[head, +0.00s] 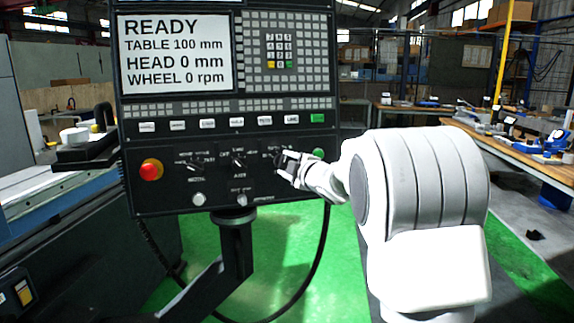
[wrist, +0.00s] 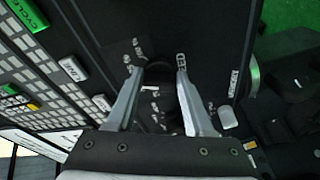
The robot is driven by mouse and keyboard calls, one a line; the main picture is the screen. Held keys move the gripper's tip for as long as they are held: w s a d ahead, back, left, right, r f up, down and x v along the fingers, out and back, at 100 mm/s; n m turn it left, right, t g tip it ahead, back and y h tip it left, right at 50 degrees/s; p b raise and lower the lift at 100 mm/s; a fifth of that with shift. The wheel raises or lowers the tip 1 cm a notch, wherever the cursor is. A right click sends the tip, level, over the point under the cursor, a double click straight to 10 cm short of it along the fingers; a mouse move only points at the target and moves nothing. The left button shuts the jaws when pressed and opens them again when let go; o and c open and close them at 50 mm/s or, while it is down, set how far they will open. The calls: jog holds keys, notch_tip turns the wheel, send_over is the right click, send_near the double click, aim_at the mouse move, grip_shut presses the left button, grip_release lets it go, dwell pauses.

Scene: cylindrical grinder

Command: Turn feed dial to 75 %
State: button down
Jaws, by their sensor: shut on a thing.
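The feed dial (wrist: 157,72) is a dark round knob on the lower right of the black control panel. In the wrist view it sits between the two grey fingers of my gripper (wrist: 161,74), and a short white mark shows near it. In the head view my gripper (head: 286,167) is at this dial, coming from the right, and its fingers hide most of the dial. My gripper is shut on the dial. The scale print around the dial is too small and too covered to read, so the set percentage cannot be told.
The panel screen (head: 176,54) reads READY, table 100 mm, head 0 mm, wheel 0 rpm. Left of my gripper are another dial (head: 238,161), a mode dial (head: 196,165) and a red stop button (head: 151,170). A green button (head: 318,154) sits close by on the right.

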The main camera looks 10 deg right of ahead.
jog(key=shift+c, duration=1.6)
grip_release()
jog(key=shift+s, duration=0.1)
jog(key=v, duration=1.7)
jog(key=shift+p, duration=0.4)
jog(key=shift+s, duration=0.1)
jog(key=shift+d, duration=0.1)
